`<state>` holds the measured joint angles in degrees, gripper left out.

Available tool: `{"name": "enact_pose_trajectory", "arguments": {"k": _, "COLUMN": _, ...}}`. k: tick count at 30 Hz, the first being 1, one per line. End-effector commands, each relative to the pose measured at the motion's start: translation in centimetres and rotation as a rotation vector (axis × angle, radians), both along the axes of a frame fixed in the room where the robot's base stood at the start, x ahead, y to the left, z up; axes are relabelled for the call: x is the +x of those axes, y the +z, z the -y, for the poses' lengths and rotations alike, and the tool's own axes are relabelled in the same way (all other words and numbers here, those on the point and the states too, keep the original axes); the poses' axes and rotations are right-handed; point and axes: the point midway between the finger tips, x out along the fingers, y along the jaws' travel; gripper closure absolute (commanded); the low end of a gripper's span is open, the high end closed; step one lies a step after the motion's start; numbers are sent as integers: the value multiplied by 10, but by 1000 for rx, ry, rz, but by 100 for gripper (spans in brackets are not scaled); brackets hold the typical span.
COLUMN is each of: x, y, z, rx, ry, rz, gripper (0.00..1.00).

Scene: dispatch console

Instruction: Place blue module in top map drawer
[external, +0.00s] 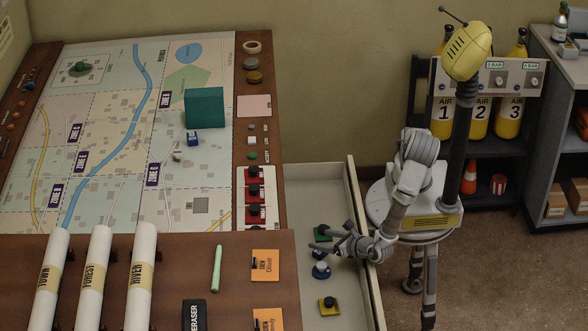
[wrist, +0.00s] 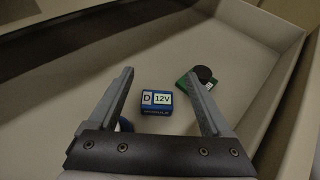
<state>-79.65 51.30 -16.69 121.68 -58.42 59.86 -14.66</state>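The open drawer (external: 352,205) at the right of the map table has a pale interior. In it are a green block with a black knob (external: 322,233), a small blue block (external: 320,253), a blue-and-white round piece (external: 321,270) and a yellow block with a black knob (external: 328,305). My gripper (external: 335,240) is open and empty over the drawer.
Rolled maps (external: 143,270) lie at the front. Air cylinders (external: 480,115) stand on a rack behind my arm. The drawer's walls rise around my gripper.

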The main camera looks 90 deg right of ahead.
Motion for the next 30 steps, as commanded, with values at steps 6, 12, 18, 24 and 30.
{"name": "enact_pose_trajectory", "arguments": {"k": 6, "x": 0, "y": 0, "z": 0, "rx": 0, "ry": 0, "rz": 0, "gripper": 11}}
{"name": "enact_pose_trajectory", "arguments": {"k": 12, "x": 0, "y": 9, "z": 0, "rx": 1, "ry": 1, "rz": 1, "gripper": 11}}
{"name": "enact_pose_trajectory", "arguments": {"k": 18, "x": -19, "y": 27, "z": -20, "rx": 3, "ry": 5, "rz": -1, "gripper": 11}}
{"name": "enact_pose_trajectory", "arguments": {"k": 24, "x": -49, "y": 44, "z": -50, "rx": 3, "ry": 4, "rz": -1, "gripper": 11}}
{"name": "enact_pose_trajectory", "arguments": {"k": 30, "x": -70, "y": 55, "z": -71, "rx": 0, "ry": 1, "rz": 0, "gripper": 11}}
